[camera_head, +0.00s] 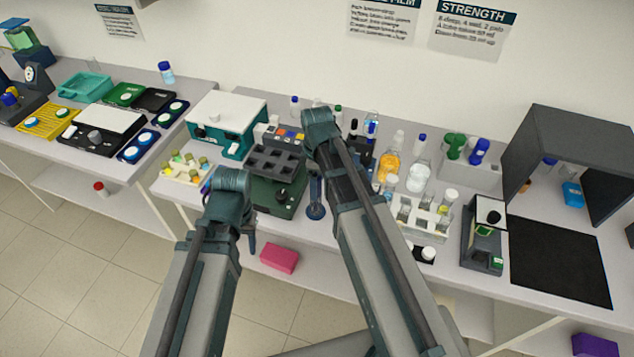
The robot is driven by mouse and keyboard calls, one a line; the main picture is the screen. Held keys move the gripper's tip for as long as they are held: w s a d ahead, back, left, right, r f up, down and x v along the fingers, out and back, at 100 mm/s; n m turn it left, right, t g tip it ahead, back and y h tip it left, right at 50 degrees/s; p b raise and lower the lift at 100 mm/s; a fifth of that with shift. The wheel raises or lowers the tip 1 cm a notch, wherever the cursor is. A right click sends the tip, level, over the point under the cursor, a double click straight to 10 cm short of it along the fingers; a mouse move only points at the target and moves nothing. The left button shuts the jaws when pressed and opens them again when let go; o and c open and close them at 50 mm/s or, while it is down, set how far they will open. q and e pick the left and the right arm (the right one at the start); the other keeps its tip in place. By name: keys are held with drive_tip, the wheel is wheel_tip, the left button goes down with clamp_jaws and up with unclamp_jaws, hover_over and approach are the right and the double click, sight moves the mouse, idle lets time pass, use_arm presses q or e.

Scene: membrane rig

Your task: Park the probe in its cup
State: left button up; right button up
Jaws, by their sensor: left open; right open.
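I cannot pick out the probe or its cup for certain. A slim blue upright piece with a rounded bottom (316,208) stands at the bench's front edge, between my arms. A dark green instrument with a block of square wells (273,163) stands just left of it. My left gripper (251,238) is open in front of that instrument, low by the bench edge; its fingers show only in part. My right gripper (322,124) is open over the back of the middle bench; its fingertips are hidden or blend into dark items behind. Nothing shows held in either gripper.
A white and teal box (228,124) stands left of the wells. Bottles, an orange flask (388,168) and a clear rack (425,215) crowd the right of my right arm. A dark hood (570,150) and black mat (558,262) are far right. A pink block (280,258) lies below the bench.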

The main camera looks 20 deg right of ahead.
drive_tip(key=shift+r, duration=0.1)
wheel_tip(320, 180, up, 14)
drive_tip(key=p, duration=1.3)
drive_tip(key=shift+f+p, duration=0.2)
drive_tip(key=shift+p, duration=0.2)
drive_tip(key=shift+f, duration=0.1)
drive_tip(key=s+a+f+m+b, duration=0.4)
drive_tip(key=s+f+b, duration=0.3)
drive_tip(key=f+b, duration=0.2)
drive_tip(key=s+a+f+m+h+b, duration=0.1)
drive_tip(key=s+a+f+m+b, duration=0.3)
drive_tip(key=f+b, duration=0.5)
drive_tip(key=s+a, duration=0.2)
drive_tip(key=s, duration=0.1)
drive_tip(key=shift+a+f+b, duration=0.15)
drive_tip(key=shift+a+b, duration=0.15)
drive_tip(key=shift+a, duration=0.1)
drive_tip(key=shift+s, duration=0.1)
